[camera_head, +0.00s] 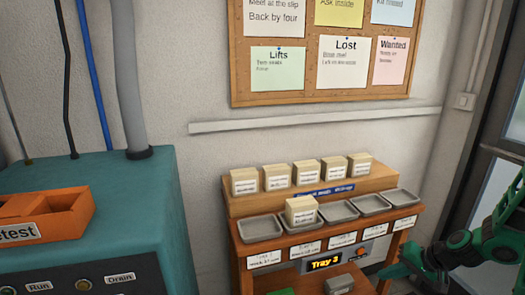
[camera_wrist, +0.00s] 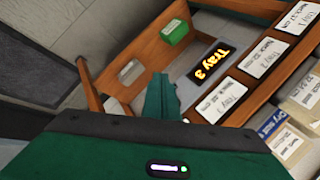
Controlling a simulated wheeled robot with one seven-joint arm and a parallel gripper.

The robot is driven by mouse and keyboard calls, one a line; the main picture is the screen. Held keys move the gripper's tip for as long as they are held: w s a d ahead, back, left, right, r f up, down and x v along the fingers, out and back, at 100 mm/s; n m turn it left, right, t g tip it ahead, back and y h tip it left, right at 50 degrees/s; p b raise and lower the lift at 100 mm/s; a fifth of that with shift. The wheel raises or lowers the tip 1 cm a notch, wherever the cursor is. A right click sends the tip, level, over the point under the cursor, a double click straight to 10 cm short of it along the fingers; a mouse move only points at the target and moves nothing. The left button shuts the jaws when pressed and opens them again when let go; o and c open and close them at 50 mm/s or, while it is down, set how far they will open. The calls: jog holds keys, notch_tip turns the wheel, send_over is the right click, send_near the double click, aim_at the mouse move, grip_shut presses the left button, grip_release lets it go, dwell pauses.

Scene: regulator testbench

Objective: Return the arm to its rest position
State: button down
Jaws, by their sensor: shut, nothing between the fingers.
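My gripper (camera_head: 390,270) is at the lower right of the head view, beside the right end of the wooden rack. In the wrist view my green gripper fingers (camera_wrist: 161,92) are together with nothing between them. They point toward the rack's lower shelf. My green and black arm (camera_head: 480,248) reaches in from the right edge of the head view.
The wooden rack (camera_head: 234,195) has several boxes on top and a row of grey trays (camera_head: 338,211); one box (camera_head: 301,210) sits in a tray. A display (camera_head: 325,263) reads "Tray 3". A teal machine (camera_head: 110,215) stands left, a glazed door (camera_head: 500,120) right.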

jog(key=s+r+g+h, duration=0.2)
jog(key=s+r, duration=0.8)
jog(key=s, duration=0.4)
jog(key=s+r+g+h, duration=0.3)
jog(key=s+r, duration=0.8)
jog(key=s, duration=0.3)
jog(key=shift+s+d, duration=0.2)
jog(key=shift+d, duration=0.1)
jog(key=shift+w+f+g, duration=0.25)
jog(key=shift+w+g, duration=0.05)
jog(key=shift+w, duration=0.35)
